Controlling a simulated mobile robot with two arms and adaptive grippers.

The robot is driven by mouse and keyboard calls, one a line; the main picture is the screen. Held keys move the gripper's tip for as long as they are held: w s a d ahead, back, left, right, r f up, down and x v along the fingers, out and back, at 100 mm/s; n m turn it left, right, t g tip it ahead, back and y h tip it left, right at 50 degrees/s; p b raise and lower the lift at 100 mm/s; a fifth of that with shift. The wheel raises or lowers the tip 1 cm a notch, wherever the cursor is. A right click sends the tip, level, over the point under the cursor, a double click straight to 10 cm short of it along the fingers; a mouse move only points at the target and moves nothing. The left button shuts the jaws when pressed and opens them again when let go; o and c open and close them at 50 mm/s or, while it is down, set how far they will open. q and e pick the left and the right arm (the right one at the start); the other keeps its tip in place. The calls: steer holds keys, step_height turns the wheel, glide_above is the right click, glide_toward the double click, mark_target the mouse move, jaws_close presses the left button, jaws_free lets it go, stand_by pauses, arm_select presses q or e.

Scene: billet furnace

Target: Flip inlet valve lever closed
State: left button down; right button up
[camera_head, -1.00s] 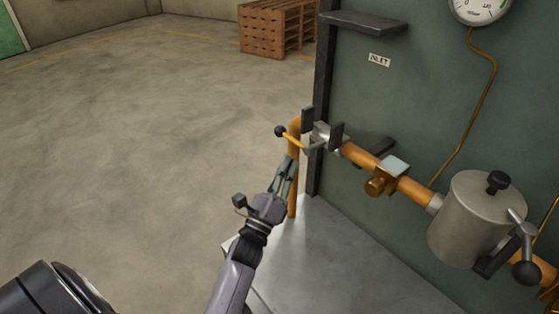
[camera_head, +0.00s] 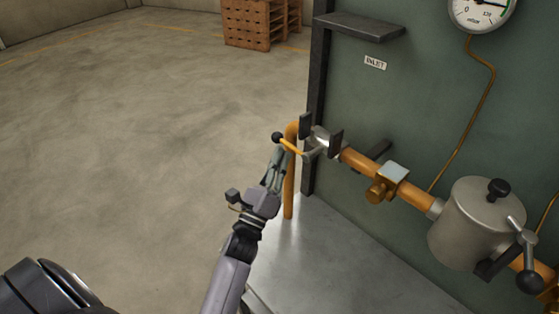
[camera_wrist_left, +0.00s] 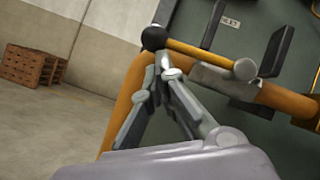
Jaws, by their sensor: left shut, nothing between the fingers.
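The inlet valve lever (camera_head: 291,146) is a yellow rod with a black ball knob (camera_head: 277,138) at its left end. It is joined to a grey valve body (camera_head: 319,140) on the orange pipe below the INLET label (camera_head: 375,63). My left gripper (camera_head: 279,152) is shut and empty, with its tips just below the knob. In the left wrist view the lever (camera_wrist_left: 200,54) runs right from the knob (camera_wrist_left: 153,38), and the shut fingertips (camera_wrist_left: 163,62) are close under the knob. I cannot tell whether they touch it. My right gripper is out of view.
Two dark upright plates (camera_head: 336,143) flank the valve. A vertical orange pipe (camera_head: 290,190) stands close behind my left gripper. To the right are a brass fitting (camera_head: 380,190), a steel canister (camera_head: 470,225) and a gauge (camera_head: 482,10).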

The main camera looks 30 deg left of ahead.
arm_select(q)
steer(key=shift+m, duration=0.3)
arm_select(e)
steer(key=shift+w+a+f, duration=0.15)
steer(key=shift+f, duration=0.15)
